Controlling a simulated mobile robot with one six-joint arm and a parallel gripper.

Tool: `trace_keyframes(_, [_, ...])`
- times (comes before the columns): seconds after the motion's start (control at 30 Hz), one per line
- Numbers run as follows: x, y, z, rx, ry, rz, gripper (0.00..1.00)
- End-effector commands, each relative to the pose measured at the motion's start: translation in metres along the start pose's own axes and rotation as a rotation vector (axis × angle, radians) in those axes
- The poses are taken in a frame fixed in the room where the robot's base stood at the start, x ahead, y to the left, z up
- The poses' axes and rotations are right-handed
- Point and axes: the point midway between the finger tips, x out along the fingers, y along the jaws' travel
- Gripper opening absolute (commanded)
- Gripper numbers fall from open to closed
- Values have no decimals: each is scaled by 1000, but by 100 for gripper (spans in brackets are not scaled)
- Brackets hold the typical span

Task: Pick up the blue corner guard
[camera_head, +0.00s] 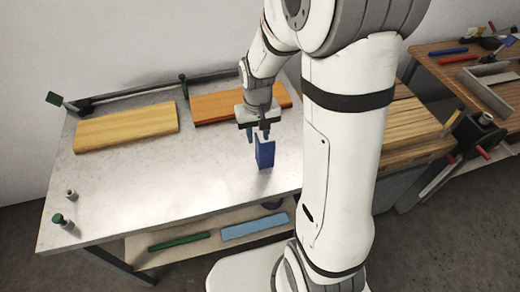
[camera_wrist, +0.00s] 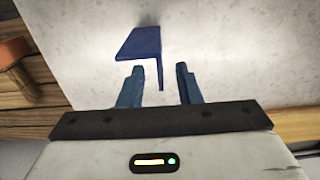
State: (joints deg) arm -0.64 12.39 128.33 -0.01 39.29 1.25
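The blue corner guard (camera_head: 265,153) is a dark blue L-shaped piece standing on the grey table top (camera_head: 210,185) in the head view. In the wrist view the guard (camera_wrist: 142,44) shows a broad flange and a thin edge reaching down toward the space between my fingers. My gripper (camera_head: 258,135) is directly above and slightly behind the guard in the head view. In the wrist view my gripper (camera_wrist: 158,72) has its two blue fingers spread, with nothing clamped between them. I cannot tell whether a finger touches the guard.
A yellow board (camera_head: 127,127) and an orange board (camera_head: 212,107) lie at the back of the table. Small posts (camera_head: 60,221) stand at the front left. A lower shelf holds a green bar (camera_head: 180,241) and a light blue piece (camera_head: 254,226). The table's left middle is clear.

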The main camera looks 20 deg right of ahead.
Motion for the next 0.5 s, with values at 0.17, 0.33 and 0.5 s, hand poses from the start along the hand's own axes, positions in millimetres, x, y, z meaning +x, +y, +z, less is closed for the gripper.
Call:
trace_keyframes(0.17, [18, 1, -2, 1, -5, 0, 31])
trace_keyframes(0.33, [40, 1, -5, 1, -4, 0, 31])
trace_keyframes(0.5, [50, 1, -5, 2, -1, 0, 31])
